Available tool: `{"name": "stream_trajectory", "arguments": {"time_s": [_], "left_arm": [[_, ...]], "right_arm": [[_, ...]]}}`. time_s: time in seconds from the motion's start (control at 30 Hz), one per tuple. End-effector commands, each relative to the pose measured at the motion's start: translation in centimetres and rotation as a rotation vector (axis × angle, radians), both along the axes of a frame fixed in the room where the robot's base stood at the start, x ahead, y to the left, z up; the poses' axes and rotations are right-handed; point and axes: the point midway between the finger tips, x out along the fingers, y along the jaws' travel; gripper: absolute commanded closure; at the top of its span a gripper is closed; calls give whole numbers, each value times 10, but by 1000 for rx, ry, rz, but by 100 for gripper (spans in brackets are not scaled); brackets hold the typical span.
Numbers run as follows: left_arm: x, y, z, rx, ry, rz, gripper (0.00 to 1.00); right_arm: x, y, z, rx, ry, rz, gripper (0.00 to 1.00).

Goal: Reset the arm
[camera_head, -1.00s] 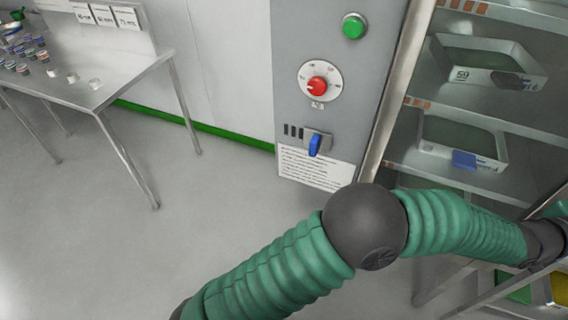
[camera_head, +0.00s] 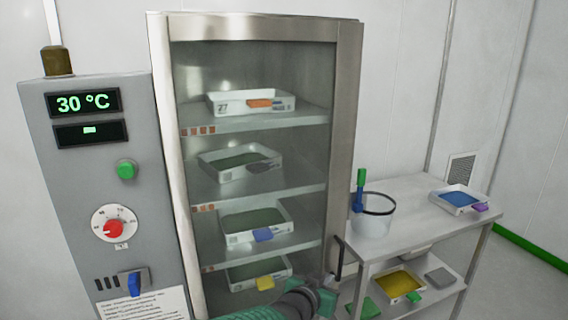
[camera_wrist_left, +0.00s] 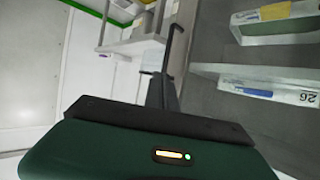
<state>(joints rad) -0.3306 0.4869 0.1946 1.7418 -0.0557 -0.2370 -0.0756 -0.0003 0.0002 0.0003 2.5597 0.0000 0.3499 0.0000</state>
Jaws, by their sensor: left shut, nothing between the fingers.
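My left arm comes in at the bottom of the head view, with its green sleeve and dark wrist. My left gripper (camera_head: 326,296) is at the bottom centre, in front of the drying cabinet's lower right corner and close to the dark door handle (camera_head: 339,258). It is shut and empty. In the left wrist view its dark green body fills the bottom, and the handle (camera_wrist_left: 176,50) shows just beyond it. Whether gripper and handle touch, I cannot tell. My right gripper is not in view.
The glass-fronted cabinet (camera_head: 347,120) holds several white trays on shelves. A grey control panel (camera_head: 75,185) reading 30 °C stands at left. A steel table (camera_head: 420,228) at right bears a white bucket (camera_head: 371,222) and a blue-filled tray (camera_head: 459,201); more trays sit below.

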Motion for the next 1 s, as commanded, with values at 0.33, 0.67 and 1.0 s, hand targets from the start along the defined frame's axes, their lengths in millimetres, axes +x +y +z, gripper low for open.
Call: {"name": "stream_trajectory", "arguments": {"time_s": [0.33, 0.67, 1.0], "left_arm": [[-138, 235, -118, 222, 539, 333, 100], [-289, 322, -167, 243, 903, 531, 100], [-292, 323, -54, 244, 913, 533, 100]], "right_arm": [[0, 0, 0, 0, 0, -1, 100], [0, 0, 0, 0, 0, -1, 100], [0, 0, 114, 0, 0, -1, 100]]}}
